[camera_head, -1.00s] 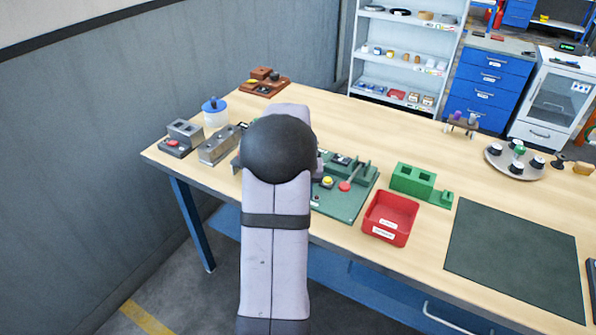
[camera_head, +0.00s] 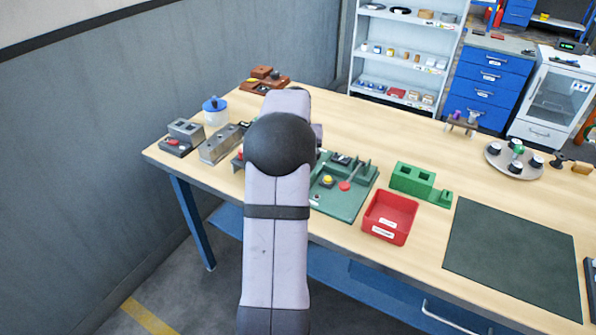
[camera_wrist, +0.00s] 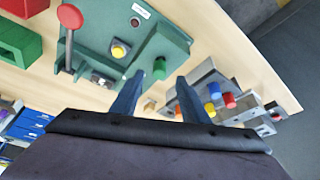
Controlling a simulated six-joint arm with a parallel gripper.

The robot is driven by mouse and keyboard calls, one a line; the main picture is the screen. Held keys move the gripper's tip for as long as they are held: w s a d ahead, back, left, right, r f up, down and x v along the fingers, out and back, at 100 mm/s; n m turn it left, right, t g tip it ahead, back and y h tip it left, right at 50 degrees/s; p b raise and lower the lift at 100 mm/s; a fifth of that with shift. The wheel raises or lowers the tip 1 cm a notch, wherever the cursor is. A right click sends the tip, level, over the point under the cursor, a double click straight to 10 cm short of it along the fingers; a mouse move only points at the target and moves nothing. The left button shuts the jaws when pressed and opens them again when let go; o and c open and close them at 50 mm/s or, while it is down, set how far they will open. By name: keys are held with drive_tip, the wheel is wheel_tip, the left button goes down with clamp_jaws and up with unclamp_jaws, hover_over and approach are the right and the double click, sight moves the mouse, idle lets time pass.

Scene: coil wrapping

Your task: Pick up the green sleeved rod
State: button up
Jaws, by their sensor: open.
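In the wrist view, a short green cylinder (camera_wrist: 160,68), which looks like the green sleeved rod, shows beyond and between my fingertips, near the edge of the green base plate. My gripper (camera_wrist: 158,82) is open with nothing between its fingers. I cannot tell how far the fingertips are from the green cylinder. Its lower part is not clear. Several red, blue, yellow and orange cylinders (camera_wrist: 215,88) stand at a grey metal fixture to the right. In the head view, my arm hides the gripper and this area.
The green base plate (camera_head: 350,203) carries a red-knobbed lever (camera_wrist: 70,18) and a yellow button (camera_wrist: 120,50). A red bin (camera_head: 391,216), green block (camera_head: 413,180) and dark mat (camera_head: 515,255) lie to the right. A grey block (camera_head: 218,143) and white jar (camera_head: 215,112) stand left.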

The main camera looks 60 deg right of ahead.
drive_tip(key=shift+p+x, duration=1.2)
drive_tip(key=shift+x, duration=1.3)
clamp_jaws()
